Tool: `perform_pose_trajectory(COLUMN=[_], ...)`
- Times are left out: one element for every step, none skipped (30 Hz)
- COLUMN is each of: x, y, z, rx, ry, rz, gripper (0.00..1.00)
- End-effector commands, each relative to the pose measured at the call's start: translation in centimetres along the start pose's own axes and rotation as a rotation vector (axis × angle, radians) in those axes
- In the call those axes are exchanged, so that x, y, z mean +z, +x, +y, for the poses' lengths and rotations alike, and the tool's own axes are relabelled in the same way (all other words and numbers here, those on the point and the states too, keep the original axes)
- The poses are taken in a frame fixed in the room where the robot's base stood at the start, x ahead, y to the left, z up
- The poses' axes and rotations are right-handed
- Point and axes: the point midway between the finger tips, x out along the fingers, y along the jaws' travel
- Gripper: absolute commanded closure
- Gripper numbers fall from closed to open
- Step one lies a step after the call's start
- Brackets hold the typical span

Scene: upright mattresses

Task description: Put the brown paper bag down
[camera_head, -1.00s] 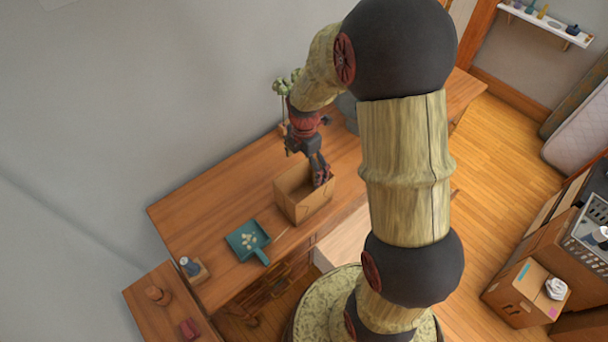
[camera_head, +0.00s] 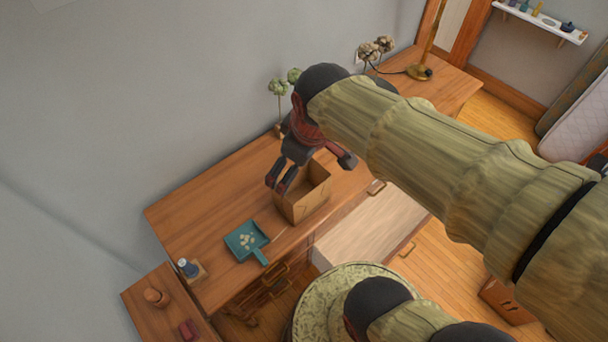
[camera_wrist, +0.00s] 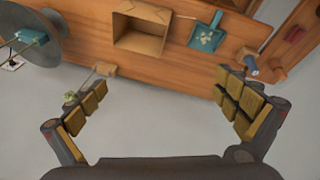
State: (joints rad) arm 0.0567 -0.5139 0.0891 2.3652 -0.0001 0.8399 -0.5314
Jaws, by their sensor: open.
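The brown paper bag (camera_head: 304,205) stands upright on the wooden desk (camera_head: 208,205), its top open. It also shows in the wrist view (camera_wrist: 140,38), where I look into its open top and it stands apart from my fingers. My gripper (camera_head: 279,186) is by the bag's left rim in the head view. In the wrist view my gripper (camera_wrist: 158,100) has its two fingers spread wide with nothing between them. The head view does not settle whether a finger touches the bag.
A teal dustpan (camera_head: 246,240) with pale bits lies left of the bag. A small bottle (camera_head: 188,267) stands farther left. A plant (camera_head: 279,88) stands behind my gripper by the wall.

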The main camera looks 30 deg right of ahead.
Motion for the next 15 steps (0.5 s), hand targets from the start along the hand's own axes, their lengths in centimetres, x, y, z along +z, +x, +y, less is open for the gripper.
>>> perform_pose_trajectory(x=[0.5, 0.8, 1.3, 1.6, 1.9, 2.2, 2.5, 2.7, 3.0, 3.1, 3.3, 3.4, 3.5, 3.5, 3.6], y=[-1.3, -1.9, -2.5, -3.0, -3.5, -3.9, -4.2, -4.5, -4.8, -4.9, -5.1, -5.2, -5.2, -5.3, -5.3], z=[-0.8, -1.1, -1.6, -1.9, -2.2, -2.6, -2.9, -3.1, -3.3, -3.5, -3.6, -3.7, -3.8, -3.8, -3.9], rx=[0.01, 0.013, 0.015, 0.017, 0.018, 0.018, 0.017, 0.016, 0.015, 0.015, 0.014, 0.013, 0.012, 0.012, 0.011], ry=[0.072, 0.119, 0.179, 0.223, 0.261, 0.31, 0.342, 0.37, 0.404, 0.424, 0.441, 0.459, 0.468, 0.474, 0.48], rz=[0.028, 0.041, 0.056, 0.069, 0.079, 0.092, 0.101, 0.107, 0.116, 0.121, 0.126, 0.13, 0.132, 0.133, 0.133], gripper=[0.0, 0.0, 0.0, 0.0, 0.0, 0.0, 0.0, 0.0, 0.0, 0.0, 0.0, 0.0, 0.0, 0.0, 0.0])
